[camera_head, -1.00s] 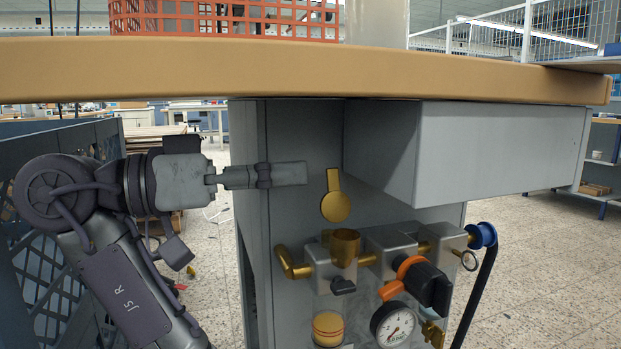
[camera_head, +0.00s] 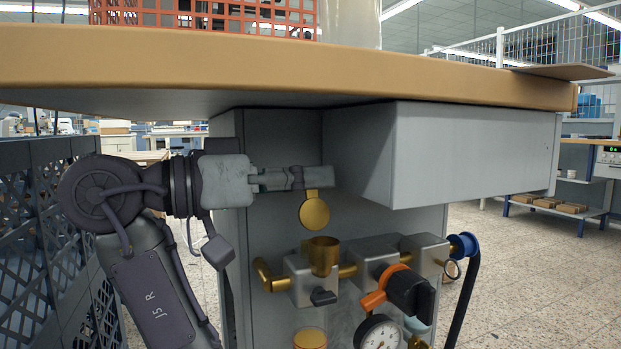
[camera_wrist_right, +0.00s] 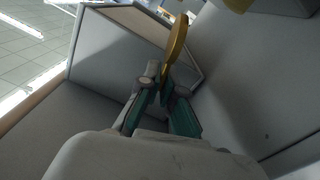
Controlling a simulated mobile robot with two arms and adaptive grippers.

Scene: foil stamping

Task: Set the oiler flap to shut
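The oiler flap (camera_head: 314,213) is a brass disc with a narrow tab on top. It stands upright above the open brass oiler cup (camera_head: 323,256), on the front of the grey cabinet. My right gripper (camera_head: 330,178) reaches in level from the left. Its fingers cover the upper part of the tab in the head view. In the right wrist view the brass flap (camera_wrist_right: 177,45) rises just past the fingertips (camera_wrist_right: 160,85), which look close together. My left gripper is out of view.
A grey box (camera_head: 470,155) juts out right of the fingers under the tabletop (camera_head: 300,65). Below are an orange-and-black valve handle (camera_head: 400,290), a gauge (camera_head: 378,334) and a blue fitting with a black hose (camera_head: 463,245). A dark crate (camera_head: 40,240) stands at left.

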